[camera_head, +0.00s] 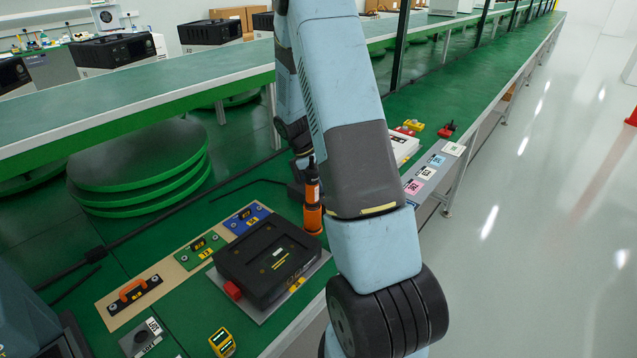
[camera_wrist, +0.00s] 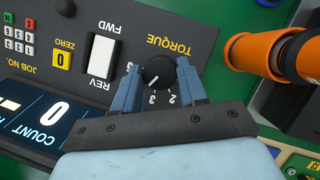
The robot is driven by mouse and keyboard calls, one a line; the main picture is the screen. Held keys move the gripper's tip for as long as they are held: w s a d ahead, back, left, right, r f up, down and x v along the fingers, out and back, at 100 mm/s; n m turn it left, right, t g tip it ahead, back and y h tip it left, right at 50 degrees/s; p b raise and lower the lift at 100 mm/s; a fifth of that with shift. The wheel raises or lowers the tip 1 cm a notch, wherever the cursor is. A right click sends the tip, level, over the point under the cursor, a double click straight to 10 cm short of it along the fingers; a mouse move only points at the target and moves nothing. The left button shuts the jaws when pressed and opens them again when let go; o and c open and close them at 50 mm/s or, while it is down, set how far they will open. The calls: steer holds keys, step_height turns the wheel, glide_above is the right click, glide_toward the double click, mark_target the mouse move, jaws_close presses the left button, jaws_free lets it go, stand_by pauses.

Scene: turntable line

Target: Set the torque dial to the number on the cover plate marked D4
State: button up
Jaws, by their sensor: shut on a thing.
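The torque dial (camera_wrist: 159,72) is a round black knob on a dark panel, seen upside down in the wrist view. My gripper (camera_wrist: 158,68) is shut on it, one blue finger at each side. In the head view, an orange-handled black plate (camera_head: 134,292), a green plate (camera_head: 201,250) and a blue plate (camera_head: 247,218) lie on a tan board. Their marks are too small to read, so I cannot tell which is D4.
A REV/FWD switch (camera_wrist: 101,56), a yellow ZERO button (camera_wrist: 62,60) and a COUNT display (camera_wrist: 45,112) reading 0 are beside the dial. An orange tool (camera_wrist: 262,52) is close on the right. A black case (camera_head: 268,262) and yellow block (camera_head: 222,342) occupy the green bench.

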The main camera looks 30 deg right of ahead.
steer(key=shift+d+m+g+y, duration=0.15)
steer(key=shift+m+g+y, duration=0.15)
steer(key=shift+m, duration=0.8)
steer(key=shift+s, duration=0.1)
steer(key=o, duration=1)
steer(key=shift+r, duration=0.1)
steer(key=v, duration=1.3)
steer(key=shift+w+r, duration=0.2)
steer(key=shift+r, duration=0.05)
